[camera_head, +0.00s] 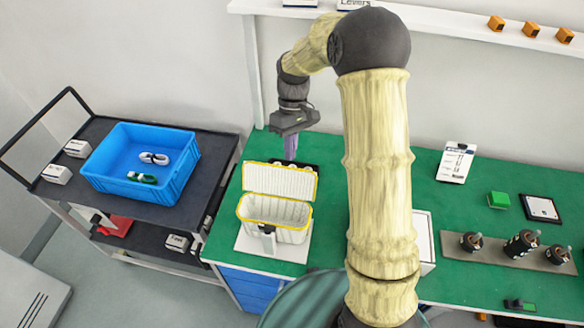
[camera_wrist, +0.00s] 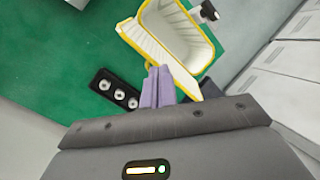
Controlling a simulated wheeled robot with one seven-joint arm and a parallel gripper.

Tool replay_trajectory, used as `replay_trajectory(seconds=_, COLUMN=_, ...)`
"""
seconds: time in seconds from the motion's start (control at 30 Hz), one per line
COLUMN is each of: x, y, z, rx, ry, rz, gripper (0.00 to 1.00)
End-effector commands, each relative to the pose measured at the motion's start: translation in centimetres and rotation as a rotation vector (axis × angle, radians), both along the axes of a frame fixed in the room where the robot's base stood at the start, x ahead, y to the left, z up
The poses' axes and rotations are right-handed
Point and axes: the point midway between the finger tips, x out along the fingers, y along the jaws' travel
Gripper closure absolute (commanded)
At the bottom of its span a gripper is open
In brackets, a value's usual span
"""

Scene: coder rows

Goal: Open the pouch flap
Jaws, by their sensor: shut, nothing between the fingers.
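The pouch (camera_head: 273,236) is a cream box with a yellow rim on a white pad at the left end of the green bench. Its ribbed flap (camera_head: 280,183) stands up at the back edge, and the inside is open to view. The pouch (camera_wrist: 205,50) and its flap (camera_wrist: 148,38) also show in the wrist view. My gripper (camera_head: 290,156) has purple fingers pointing down behind the flap. In the wrist view my gripper (camera_wrist: 158,72) is shut, with its tips beside the flap's yellow edge. I cannot tell whether they touch it.
A black strip with three round pale fittings (camera_wrist: 117,90) lies behind the pouch. A blue crate (camera_head: 110,180) with a few items stands on the dark cart at left. A white box (camera_head: 424,242) and a grey block with black knobs (camera_head: 500,258) are to the right.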

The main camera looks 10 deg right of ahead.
Motion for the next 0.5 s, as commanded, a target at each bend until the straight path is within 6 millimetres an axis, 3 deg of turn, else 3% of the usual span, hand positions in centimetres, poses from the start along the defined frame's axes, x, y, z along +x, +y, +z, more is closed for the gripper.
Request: replay_trajectory(seconds=0.5, x=-12.6, y=-4.1, z=2.8, rx=-0.157, ry=-0.434, rz=-0.501, gripper=1.00)
